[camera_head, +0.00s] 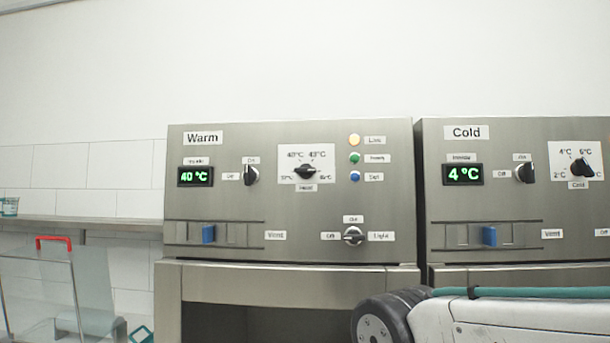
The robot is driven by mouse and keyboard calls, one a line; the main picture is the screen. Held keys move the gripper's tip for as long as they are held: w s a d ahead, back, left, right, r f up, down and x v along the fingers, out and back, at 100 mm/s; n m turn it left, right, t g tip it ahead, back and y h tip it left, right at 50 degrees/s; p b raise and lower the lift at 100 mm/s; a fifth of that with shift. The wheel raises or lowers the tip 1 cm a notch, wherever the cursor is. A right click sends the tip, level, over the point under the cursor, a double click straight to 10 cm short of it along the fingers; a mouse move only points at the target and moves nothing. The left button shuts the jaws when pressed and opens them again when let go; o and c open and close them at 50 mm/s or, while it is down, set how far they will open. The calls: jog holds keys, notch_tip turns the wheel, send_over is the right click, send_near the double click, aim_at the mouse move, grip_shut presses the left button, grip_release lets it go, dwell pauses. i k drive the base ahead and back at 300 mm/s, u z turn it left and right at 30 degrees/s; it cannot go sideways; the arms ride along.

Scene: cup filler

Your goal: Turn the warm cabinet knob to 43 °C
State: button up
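The warm cabinet (300,225) stands in the middle of the head view, with a "Warm" label at its top left. Its black temperature knob (307,171) sits on a white dial plate (325,158) marked 40 °C and 43 °C along the top; the lower marks are too blurred to read. Which mark the knob points to is hard to tell. The green display (195,177) reads 40 °C. Part of my arm shows at the lower right, in front of the cabinets. My gripper is not in view.
The cold cabinet (520,215) stands close at the right, its display (463,174) reading 4 °C. Other warm-panel controls are a small knob (251,175), a light knob (354,236) and a blue vent slider (208,233). A shelf (110,223) runs along the left wall.

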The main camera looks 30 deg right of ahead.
aim_at(305, 170)
jog(key=k, duration=1.25)
jog(key=u, duration=0.75)
jog(key=i, duration=1.2)
jog(key=z, duration=0.3)
